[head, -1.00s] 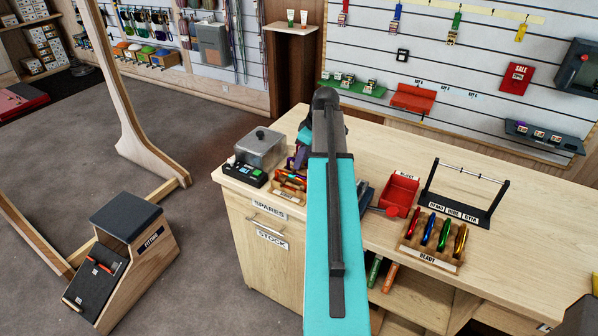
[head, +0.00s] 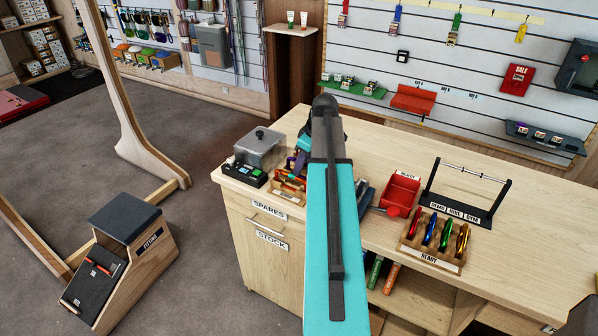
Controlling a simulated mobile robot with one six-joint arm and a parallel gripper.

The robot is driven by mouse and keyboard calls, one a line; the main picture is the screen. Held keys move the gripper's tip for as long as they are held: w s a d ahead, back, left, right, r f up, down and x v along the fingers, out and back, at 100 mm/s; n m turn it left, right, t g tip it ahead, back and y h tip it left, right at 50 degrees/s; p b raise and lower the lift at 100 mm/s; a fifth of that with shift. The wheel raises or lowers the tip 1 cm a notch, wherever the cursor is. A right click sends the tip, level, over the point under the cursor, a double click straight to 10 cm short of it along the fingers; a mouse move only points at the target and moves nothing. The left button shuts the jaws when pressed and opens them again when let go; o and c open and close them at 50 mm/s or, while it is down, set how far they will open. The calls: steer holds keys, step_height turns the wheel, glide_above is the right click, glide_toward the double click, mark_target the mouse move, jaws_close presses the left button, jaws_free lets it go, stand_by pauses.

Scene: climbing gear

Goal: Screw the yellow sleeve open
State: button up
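The wooden READY rack (head: 405,247) on the counter holds several upright carabiners: a red one (head: 430,229), a blue one, a green one (head: 446,234) and a gold-yellow one (head: 462,242) at the right end. A second small rack (head: 287,197) with red, orange and green pieces stands near the counter's left end, partly behind my arm. No yellow sleeve can be told apart at this size. My turquoise arm link rises across the middle of the view. My gripper is hidden behind it, so its fingers do not show.
A grey lidded box (head: 260,150) and a black tray (head: 245,175) sit at the counter's left end. A red REJECT bin (head: 401,190) and a black stand with a crossbar (head: 463,208) stand behind the READY rack. The counter's right side (head: 545,240) is clear.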

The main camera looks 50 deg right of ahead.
steer(key=shift+w+d, duration=0.2)
steer(key=shift+d, duration=0.55)
stand_by(0.4)
steer(key=shift+r+p, duration=0.75)
steer(key=shift+r, duration=0.7)
stand_by(0.4)
steer(key=shift+s+a, duration=0.2)
steer(key=shift+a, duration=0.55)
steer(key=shift+f, duration=0.2)
steer(key=shift+s+b+x, duration=0.1)
steer(key=shift+b+x, duration=0.25)
steer(key=shift+x, duration=0.25)
steer(key=shift+s+b+x, duration=0.15)
steer(key=shift+b+x, duration=0.2)
steer(key=shift+x, duration=0.3)
steer(key=shift+d, duration=0.1)
steer(key=shift+w+d, duration=0.2)
steer(key=shift+d, duration=0.5)
